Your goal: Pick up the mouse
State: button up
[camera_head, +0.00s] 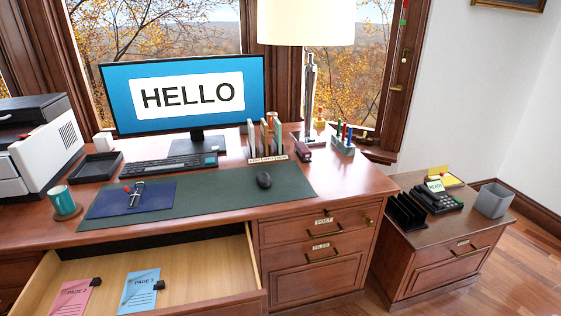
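A small black computer mouse (264,180) lies on the dark green desk mat (220,187), toward its right side. It is in front of the upright file holder and stands clear of other things. My gripper is not in view.
A monitor (186,95) reading HELLO and a keyboard (158,167) stand behind the mat. A lamp (309,85), file holder (267,146) and stapler (302,151) are behind the mouse. An open drawer (205,257) with two pages juts out at the front left.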

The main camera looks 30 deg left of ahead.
aim_at(263, 178)
jog(key=u, duration=0.35)
jog(key=i, duration=1.2)
jog(key=u, duration=1.6)
jog(key=i, duration=0.95)
jog(key=u, duration=0.9)
